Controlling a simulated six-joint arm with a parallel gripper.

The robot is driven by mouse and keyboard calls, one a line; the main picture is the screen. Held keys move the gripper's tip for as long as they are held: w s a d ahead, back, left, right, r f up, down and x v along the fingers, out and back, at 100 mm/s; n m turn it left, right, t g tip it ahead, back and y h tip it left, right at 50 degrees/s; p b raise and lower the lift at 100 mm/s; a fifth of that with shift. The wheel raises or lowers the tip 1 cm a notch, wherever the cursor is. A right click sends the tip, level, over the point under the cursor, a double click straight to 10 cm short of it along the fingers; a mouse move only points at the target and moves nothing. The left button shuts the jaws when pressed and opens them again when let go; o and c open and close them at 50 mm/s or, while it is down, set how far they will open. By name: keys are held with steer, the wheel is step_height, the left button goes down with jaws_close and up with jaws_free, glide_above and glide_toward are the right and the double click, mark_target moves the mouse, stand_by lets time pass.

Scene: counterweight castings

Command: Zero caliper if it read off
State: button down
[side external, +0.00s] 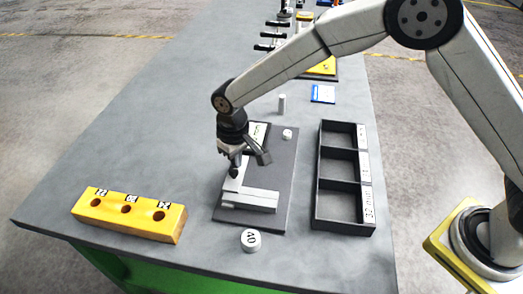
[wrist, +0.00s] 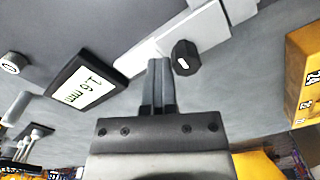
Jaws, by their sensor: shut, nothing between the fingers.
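The caliper is a light grey L-shaped body (side external: 255,200) on a dark board (side external: 283,165); it also shows in the wrist view (wrist: 208,28). Its display (wrist: 82,92) appears to read 1.6 mm and is partly behind my gripper in the side view (side external: 260,130). A black faceted knob (wrist: 185,57) with a white mark sits on the caliper. A small white round button (wrist: 12,63) stands on the board beyond the display, also visible in the side view (side external: 287,134). My gripper (wrist: 161,64) is shut and empty, its tips beside the knob; contact is unclear.
A white cylinder marked 40 (side external: 250,240) stands before the board. A yellow block (side external: 110,217) with three holes is at left. A dark tray (side external: 317,200) with three empty compartments is at right.

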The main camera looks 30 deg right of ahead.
step_height(320, 180, up, 7)
stand_by(1.0)
steer(key=shift+d, duration=0.1)
steer(key=s+d+m+t, duration=0.1)
steer(key=s+d, duration=0.5)
steer(key=d, duration=0.1)
steer(key=s+d+m, duration=0.1)
steer(key=s+d, duration=0.5)
steer(key=d, duration=0.2)
steer(key=s+d+m+t, duration=0.1)
steer(key=s+d, duration=0.5)
steer(key=d, duration=0.2)
steer(key=shift+d+f+t, duration=0.2)
steer(key=shift+f+t, duration=0.1)
steer(key=shift+f, duration=0.05)
steer(key=shift+w, duration=0.1)
stand_by(1.2)
